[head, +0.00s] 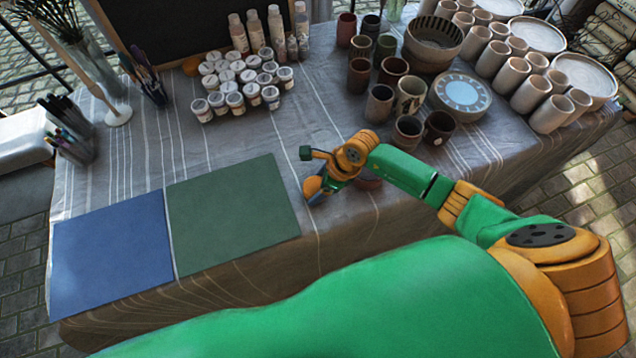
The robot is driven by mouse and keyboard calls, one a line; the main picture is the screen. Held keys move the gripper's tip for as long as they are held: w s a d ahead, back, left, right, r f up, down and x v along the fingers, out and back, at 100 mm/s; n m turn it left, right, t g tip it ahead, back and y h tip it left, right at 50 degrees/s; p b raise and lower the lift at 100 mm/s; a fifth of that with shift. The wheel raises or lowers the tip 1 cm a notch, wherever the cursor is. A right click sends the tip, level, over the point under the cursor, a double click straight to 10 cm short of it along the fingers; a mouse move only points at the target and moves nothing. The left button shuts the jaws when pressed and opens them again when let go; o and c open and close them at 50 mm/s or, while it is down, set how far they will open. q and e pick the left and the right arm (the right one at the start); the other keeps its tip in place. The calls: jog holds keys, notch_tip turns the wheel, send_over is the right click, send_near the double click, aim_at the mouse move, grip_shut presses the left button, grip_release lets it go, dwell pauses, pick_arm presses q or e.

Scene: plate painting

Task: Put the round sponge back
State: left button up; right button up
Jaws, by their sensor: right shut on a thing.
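My right gripper (316,190) is low over the front edge of the table, just right of the green mat (232,208). It is shut on a small rounded orange thing (312,185), which seems to be the round sponge. Its outline blends with my orange gripper parts and is partly hidden. I cannot tell whether it touches the cloth. A reddish round dish (369,180) shows partly behind my right wrist. Another orange rounded thing (191,66) lies behind the paint jars; I cannot tell what it is. My left gripper is out of view.
A blue mat (110,250) lies left of the green mat. White paint jars (235,85) and bottles (256,32) stand at the back. Cups (379,103), bowls and a blue-centred plate (461,96) crowd the right. Brush holders (150,85) stand at left. Striped cloth between is clear.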

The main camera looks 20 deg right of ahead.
jog(key=shift+f, duration=0.2)
jog(key=o, duration=1.2)
jog(key=shift+r, duration=0.1)
jog(key=shift+r, duration=0.35)
jog(key=v, duration=1.1)
jog(key=shift+r+b, duration=0.3)
jog(key=shift+s+d, duration=0.1)
